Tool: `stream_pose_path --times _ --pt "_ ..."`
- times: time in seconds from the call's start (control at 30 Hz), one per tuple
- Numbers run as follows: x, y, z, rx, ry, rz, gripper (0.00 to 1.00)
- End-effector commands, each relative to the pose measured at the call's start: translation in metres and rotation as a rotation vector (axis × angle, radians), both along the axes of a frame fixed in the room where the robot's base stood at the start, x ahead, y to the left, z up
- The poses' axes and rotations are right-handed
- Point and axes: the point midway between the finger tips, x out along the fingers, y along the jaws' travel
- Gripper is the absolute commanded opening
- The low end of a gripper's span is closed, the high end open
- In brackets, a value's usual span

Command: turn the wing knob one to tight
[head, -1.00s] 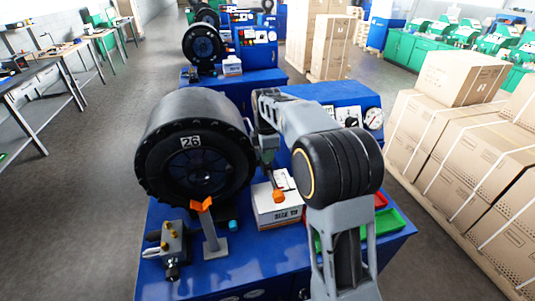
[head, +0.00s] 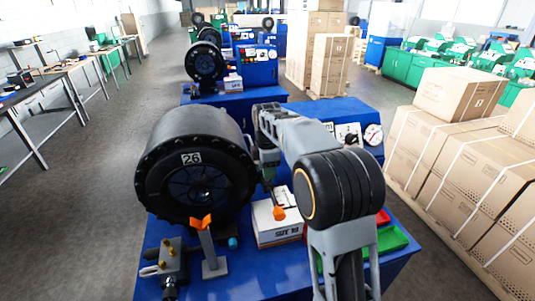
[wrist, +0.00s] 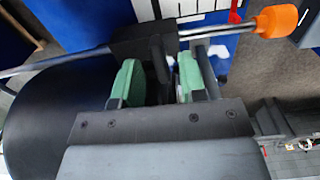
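An orange wing-shaped piece (head: 201,222) tops a grey upright post left of centre in the head view. I cannot tell whether it is wing knob one. A rod with an orange end knob (head: 278,213) slopes down beside my arm; a rod with an orange knob (wrist: 278,20) also crosses the top of the wrist view. My gripper (wrist: 158,85) shows two green pads with a gap between them, so it is open. A dark block (wrist: 143,40) and a dark upright piece lie at that gap; contact is unclear. My arm mostly hides the gripper in the head view.
A large black drum marked 26 (head: 193,185) stands left of my arm on the blue bench (head: 260,270). A small white box (head: 277,228) and a green tray (head: 391,240) are near. Stacked cartons (head: 450,150) stand right. The grey floor at left is open.

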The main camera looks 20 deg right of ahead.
Motion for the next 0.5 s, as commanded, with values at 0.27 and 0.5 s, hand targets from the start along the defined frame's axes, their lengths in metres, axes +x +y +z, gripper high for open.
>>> stream_pose_path --times 0.27,0.5 --pt "0.001 0.0 0.053 0.0 -0.007 0.0 0.38" --pt "0.001 0.0 0.098 0.0 -0.004 0.0 0.38"
